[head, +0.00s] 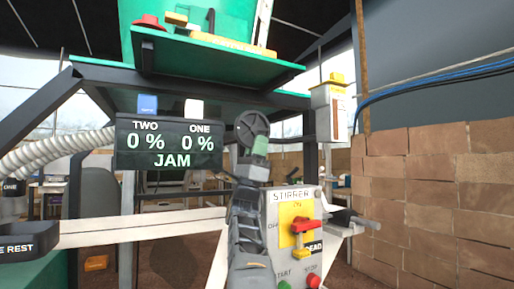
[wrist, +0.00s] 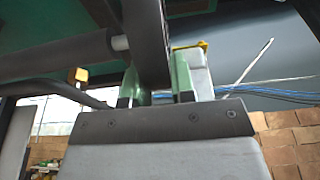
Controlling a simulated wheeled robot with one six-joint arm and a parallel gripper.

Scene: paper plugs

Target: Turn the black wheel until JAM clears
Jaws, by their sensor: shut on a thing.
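The black wheel (head: 251,125) is in the middle of the head view, just right of the display. My gripper (head: 260,146) is at the wheel's lower right. In the wrist view the wheel's dark rim (wrist: 152,40) runs between the two green-padded fingers of my gripper (wrist: 157,78), which is shut on it. The fingers and arm hide part of the wheel's lower side. The dark display (head: 168,143) reads TWO 0 %, ONE 0 % and JAM in green.
A grey STIRRER panel (head: 279,256) with a red and yellow switch (head: 303,228) stands close right of my arm. A brick wall (head: 440,205) fills the right side. A green platform (head: 210,62) hangs above. A ribbed hose (head: 75,145) is at left.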

